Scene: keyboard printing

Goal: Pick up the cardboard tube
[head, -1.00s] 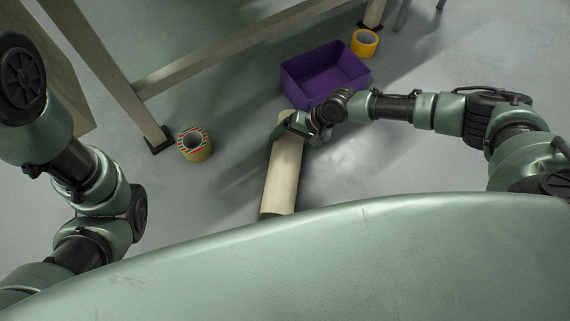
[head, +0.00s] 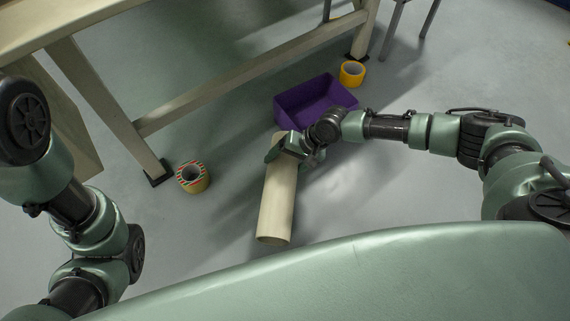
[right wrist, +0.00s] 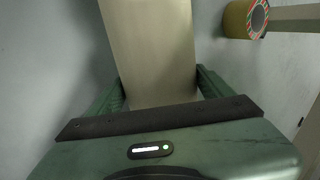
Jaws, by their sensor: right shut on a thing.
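The cardboard tube (head: 277,207) is a long, pale beige cylinder in the middle of the head view, its open end toward me. My right gripper (head: 285,147) is shut on it near its far end. In the right wrist view the tube (right wrist: 152,50) runs between the two fingers (right wrist: 160,88), one on each side. Whether the tube touches the floor is hard to tell. My left arm shows at the left of the head view, but its gripper is out of view.
A purple bin (head: 318,100) lies on the floor just beyond my right gripper. A yellow tape roll (head: 352,74) is behind it. A striped tape roll (head: 193,177), also in the right wrist view (right wrist: 243,18), sits near a table leg (head: 105,110). Floor right of the tube is clear.

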